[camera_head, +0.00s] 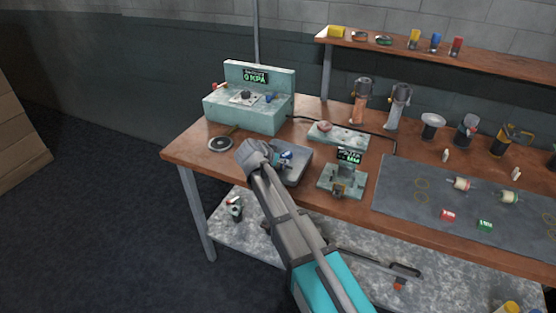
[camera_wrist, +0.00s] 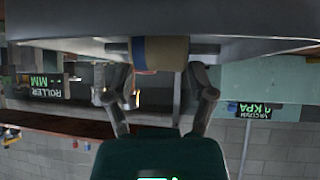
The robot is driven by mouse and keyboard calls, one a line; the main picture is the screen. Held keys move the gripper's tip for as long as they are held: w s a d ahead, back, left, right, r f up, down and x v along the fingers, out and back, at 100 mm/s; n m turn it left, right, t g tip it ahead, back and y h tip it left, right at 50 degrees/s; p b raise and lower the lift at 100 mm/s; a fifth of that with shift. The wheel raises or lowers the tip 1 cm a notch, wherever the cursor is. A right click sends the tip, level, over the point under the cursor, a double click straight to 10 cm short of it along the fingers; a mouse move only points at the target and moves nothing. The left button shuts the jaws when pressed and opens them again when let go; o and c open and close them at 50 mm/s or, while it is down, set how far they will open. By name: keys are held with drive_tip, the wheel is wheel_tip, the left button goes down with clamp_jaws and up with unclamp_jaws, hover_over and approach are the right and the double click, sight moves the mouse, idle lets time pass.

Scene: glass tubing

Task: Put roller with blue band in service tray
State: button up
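The roller with a blue band (camera_wrist: 160,54) is cream and lies between the two fingers of my gripper (camera_wrist: 160,72) in the wrist view, with the band toward its left end. The fingers come up close against both of its sides. In the head view, the roller (camera_head: 286,155) shows as a small blue and white piece over the grey tray (camera_head: 299,173). My gripper (camera_head: 274,158) is mostly hidden by my wrist there. The tray's grey surface (camera_wrist: 60,28) fills the top of the wrist view. Whether the roller touches the tray is unclear.
A pale green gauge unit (camera_head: 222,108) stands behind the tray, and the roller gauge (camera_head: 340,180) stands to its right. A round black dish (camera_head: 221,143) sits at the left. Two more rollers (camera_head: 459,183) lie on the dark mat (camera_head: 410,195) at the right.

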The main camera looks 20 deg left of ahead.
drive_tip(key=shift+o, duration=1.3)
drive_tip(key=shift+r, duration=0.15)
drive_tip(key=shift+r+p, duration=0.15)
drive_tip(key=shift+p, duration=0.15)
drive_tip(key=p+v, duration=0.7)
drive_tip(key=v, duration=0.5)
